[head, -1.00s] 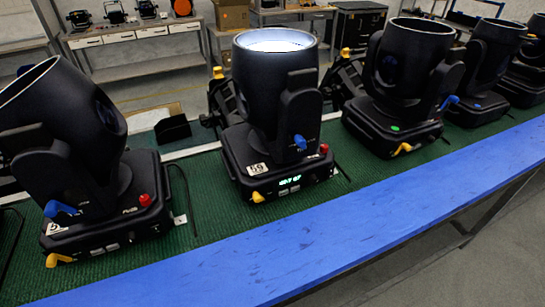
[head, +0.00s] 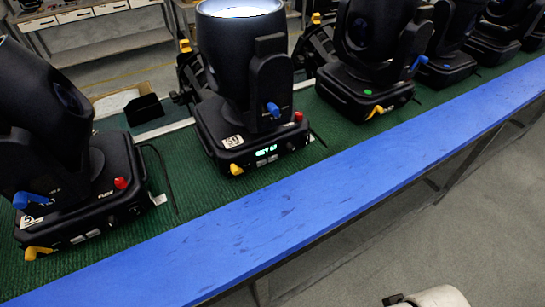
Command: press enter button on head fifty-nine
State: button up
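Head fifty-nine (head: 245,90) is a black moving-head light with a lit top, standing upright on the green mat. Its base carries a white "59" label (head: 232,141), a small lit display (head: 266,150) with green text, a yellow lever (head: 236,169), a blue knob (head: 273,109) and a red knob (head: 298,117). The enter button is too small to make out. A white and black part of my arm (head: 435,297) shows at the bottom right edge, well apart from the head. Whether it includes my gripper's fingers, and whether they are open, does not show.
A blue rail (head: 290,215) runs along the front of the green mat (head: 190,185). Another black head (head: 60,150) stands at the left, and several more stand in a row at the right. Grey floor (head: 480,230) in front of the rail is clear.

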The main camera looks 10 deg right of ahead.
grip_shut()
dwell(1.5)
